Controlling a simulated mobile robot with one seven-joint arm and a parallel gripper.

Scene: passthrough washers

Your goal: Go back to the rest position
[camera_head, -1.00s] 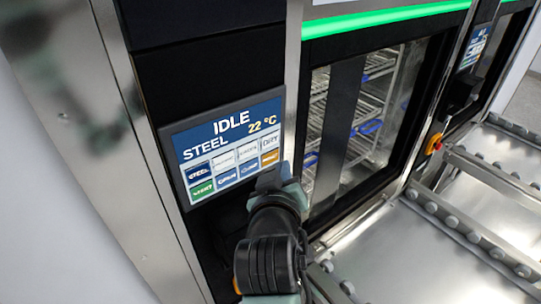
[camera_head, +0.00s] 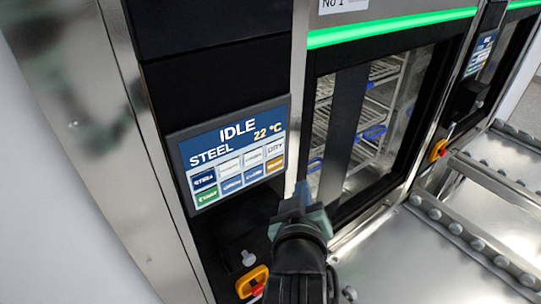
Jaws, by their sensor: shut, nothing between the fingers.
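My gripper (camera_head: 303,192) is at the lower middle of the head view, seen from behind at the end of my dark arm. It is shut and empty, in front of the washer's door frame and right of the control screen. The control screen (camera_head: 230,155) reads IDLE, STEEL and 22 °C, above rows of coloured buttons. The gripper appears clear of the screen, though its distance from the washer front is hard to judge.
The washer's glass door (camera_head: 375,130) shows wire racks inside, under a green light strip (camera_head: 390,27). An orange-and-red switch (camera_head: 252,282) sits below the screen. Steel roller tables (camera_head: 430,265) fill the lower right. A second washer screen (camera_head: 480,54) stands at the upper right.

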